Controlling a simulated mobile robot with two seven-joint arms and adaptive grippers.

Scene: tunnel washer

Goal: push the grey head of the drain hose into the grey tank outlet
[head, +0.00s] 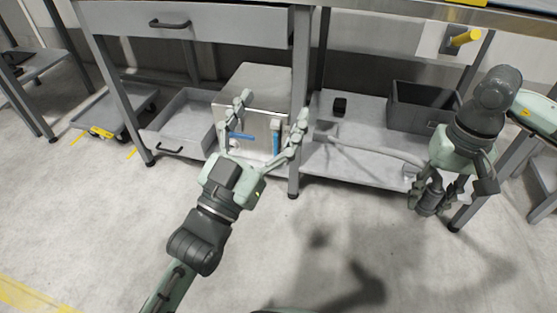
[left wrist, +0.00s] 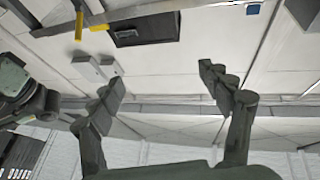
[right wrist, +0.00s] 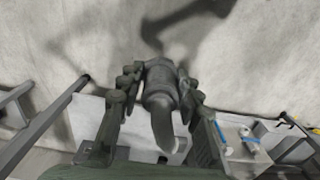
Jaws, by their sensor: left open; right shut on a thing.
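The steel tank (head: 262,82) stands on the lower shelf, with blue handles (head: 276,140) on its front. It also shows in the right wrist view (right wrist: 240,130). I cannot make out the grey outlet for certain. My left gripper (head: 273,104) is open and empty, its fingers spread in front of the tank. My right gripper (head: 432,203) is shut on the dark grey hose head (right wrist: 160,85), out in front of the shelf's right end and well away from the tank. The pale hose (head: 375,147) lies along the shelf towards it.
A bench leg (head: 296,165) stands between tank and hose. A dark grey crate (head: 405,112) and small black block (head: 340,105) are on the shelf. An open drawer-like tray (head: 180,125) is left of the tank. The floor in front is clear.

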